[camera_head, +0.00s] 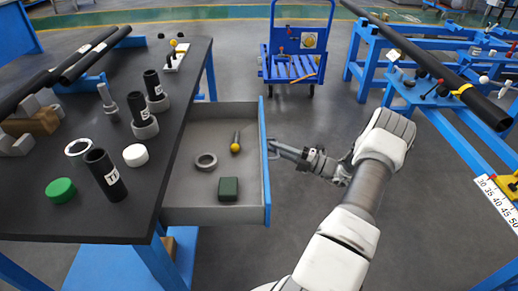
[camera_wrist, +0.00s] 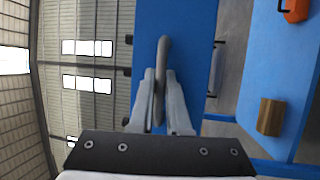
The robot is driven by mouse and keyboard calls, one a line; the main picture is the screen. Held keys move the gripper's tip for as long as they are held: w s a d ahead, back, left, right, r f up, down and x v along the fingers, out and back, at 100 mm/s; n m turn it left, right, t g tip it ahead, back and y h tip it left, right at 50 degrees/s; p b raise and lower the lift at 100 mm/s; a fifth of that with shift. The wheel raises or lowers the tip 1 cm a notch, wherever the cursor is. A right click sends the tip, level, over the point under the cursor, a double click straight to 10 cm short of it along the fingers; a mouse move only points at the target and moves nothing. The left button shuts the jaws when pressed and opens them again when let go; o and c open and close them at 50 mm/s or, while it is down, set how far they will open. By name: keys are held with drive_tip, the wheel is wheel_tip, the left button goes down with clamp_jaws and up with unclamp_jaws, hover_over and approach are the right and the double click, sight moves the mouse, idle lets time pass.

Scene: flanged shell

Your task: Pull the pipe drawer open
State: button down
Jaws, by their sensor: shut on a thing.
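The pipe drawer (camera_head: 216,122) under the black-topped bench is pulled out, with its grey inside open to view and its blue front (camera_head: 265,165) facing right. Inside lie a grey ring (camera_head: 206,161), a dark green block (camera_head: 228,189) and a tool with a yellow ball end (camera_head: 235,147). My gripper (camera_head: 277,149) is at the outer side of the drawer front. In the wrist view my gripper (camera_wrist: 160,95) is shut on the grey drawer handle (camera_wrist: 163,55), which stands against the blue front (camera_wrist: 190,40).
The bench top (camera_head: 180,75) carries black pipe pieces, a green cap (camera_head: 60,190) and a white cap (camera_head: 135,155). A blue cart (camera_head: 295,50) stands at the back. A blue pipe rack (camera_head: 400,70) stands at the right. The floor between bench and rack is clear except for my arm.

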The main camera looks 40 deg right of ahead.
drive_tip(key=shift+s+d, duration=0.65)
drive_tip(key=shift+d, duration=0.2)
drive_tip(key=shift+s+d, duration=0.6)
drive_tip(key=shift+d, duration=0.25)
drive_tip(key=c, duration=1.2)
unclamp_jaws()
drive_tip(key=shift+o, duration=0.2)
drive_tip(key=v, duration=1.7)
drive_tip(key=shift+d+p, duration=0.15)
drive_tip(key=shift+p, duration=0.2)
drive_tip(key=shift+f, duration=0.1)
